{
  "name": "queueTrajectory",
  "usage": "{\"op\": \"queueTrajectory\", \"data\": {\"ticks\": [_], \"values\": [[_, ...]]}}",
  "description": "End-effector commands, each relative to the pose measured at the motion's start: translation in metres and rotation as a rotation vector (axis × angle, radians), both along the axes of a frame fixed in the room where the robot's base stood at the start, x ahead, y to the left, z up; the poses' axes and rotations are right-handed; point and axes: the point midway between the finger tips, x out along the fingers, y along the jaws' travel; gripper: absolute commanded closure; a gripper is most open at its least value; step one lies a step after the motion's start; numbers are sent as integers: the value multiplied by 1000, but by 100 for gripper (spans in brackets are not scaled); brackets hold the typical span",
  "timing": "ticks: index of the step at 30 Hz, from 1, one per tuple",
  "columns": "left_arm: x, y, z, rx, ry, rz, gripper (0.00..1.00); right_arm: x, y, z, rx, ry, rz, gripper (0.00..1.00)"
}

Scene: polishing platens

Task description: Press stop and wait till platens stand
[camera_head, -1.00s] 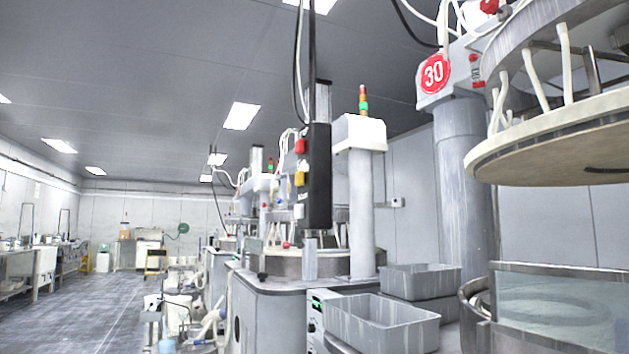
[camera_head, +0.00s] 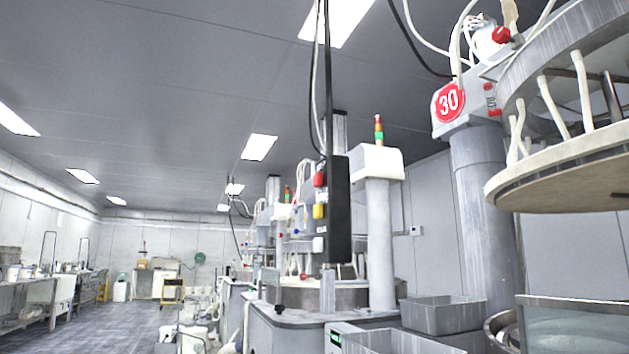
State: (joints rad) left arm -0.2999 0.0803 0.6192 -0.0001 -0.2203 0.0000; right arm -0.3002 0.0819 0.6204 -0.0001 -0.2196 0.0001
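A black hanging control box (camera_head: 337,210) hangs on cables in the middle of the view. On its left edge are a red button (camera_head: 319,179), a yellow button (camera_head: 319,211) and a whitish one below. Neither of my grippers is in view.
Grey bins (camera_head: 442,314) stand at the bottom right. More machines line up behind the box. A floor aisle (camera_head: 110,325) is open at the left, beside workbenches (camera_head: 40,300).

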Motion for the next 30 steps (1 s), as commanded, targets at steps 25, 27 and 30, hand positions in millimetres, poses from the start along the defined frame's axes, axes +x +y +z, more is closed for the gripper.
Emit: {"op": "queueTrajectory", "data": {"ticks": [25,27,30], "values": [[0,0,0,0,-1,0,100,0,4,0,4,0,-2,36],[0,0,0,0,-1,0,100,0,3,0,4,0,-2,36],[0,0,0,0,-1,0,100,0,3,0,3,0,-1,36]]}}
